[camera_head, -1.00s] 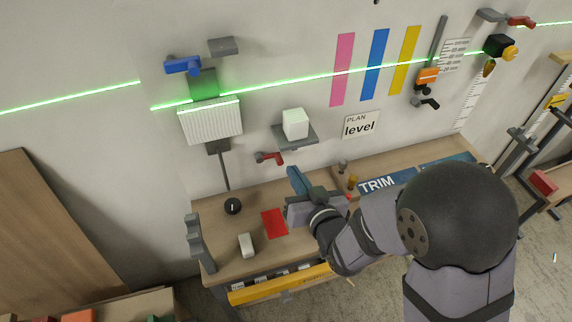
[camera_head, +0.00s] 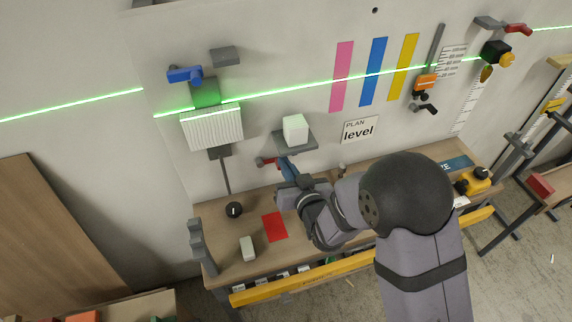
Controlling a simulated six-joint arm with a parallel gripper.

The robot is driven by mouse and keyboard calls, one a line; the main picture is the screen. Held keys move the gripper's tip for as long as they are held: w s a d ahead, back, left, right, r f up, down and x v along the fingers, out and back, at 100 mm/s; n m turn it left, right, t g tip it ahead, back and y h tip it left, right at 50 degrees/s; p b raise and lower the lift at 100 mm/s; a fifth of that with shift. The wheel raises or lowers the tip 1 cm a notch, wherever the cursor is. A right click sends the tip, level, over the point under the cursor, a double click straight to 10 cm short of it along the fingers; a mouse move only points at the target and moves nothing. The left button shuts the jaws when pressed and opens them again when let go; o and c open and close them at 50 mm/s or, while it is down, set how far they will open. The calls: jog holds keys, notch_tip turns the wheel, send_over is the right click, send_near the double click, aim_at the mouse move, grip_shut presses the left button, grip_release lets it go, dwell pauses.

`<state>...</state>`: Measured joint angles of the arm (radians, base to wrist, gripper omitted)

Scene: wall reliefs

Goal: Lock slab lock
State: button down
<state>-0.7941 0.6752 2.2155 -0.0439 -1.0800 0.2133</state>
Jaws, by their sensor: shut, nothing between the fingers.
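A small red lever (camera_head: 265,162) sticks out of the wall just below the left side of a grey shelf (camera_head: 296,146). A white block (camera_head: 295,129) rests on that shelf. My gripper (camera_head: 287,164) is shut and empty; its blue tip is beside the red lever's right end, under the shelf. I cannot tell whether they touch. A blue lever (camera_head: 184,75) sits above a white ribbed slab (camera_head: 212,127) on the wall. No lever is labelled as the slab lock, so I cannot tell which one it is.
Below is a wooden bench (camera_head: 240,258) with a black knob (camera_head: 234,210), a red sheet (camera_head: 274,227) and a pale block (camera_head: 247,248). A green laser line crosses the wall. Pink, blue and yellow strips and a "PLAN level" sign (camera_head: 359,130) hang to the right.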

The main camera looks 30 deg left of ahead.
jog(key=f+b, duration=0.1)
jog(key=b, duration=0.1)
jog(key=m+b, duration=0.1)
jog(key=shift+w+d+f+y+b, duration=0.2)
jog(key=shift+f+y+b, duration=0.1)
jog(key=shift+f+b, duration=0.1)
jog(key=shift+d+r, duration=0.1)
jog(key=p+v, duration=0.5)
jog(key=v, duration=0.4)
jog(key=shift+s+d+r, duration=0.15)
jog(key=shift+d, duration=0.2)
dwell(0.4)
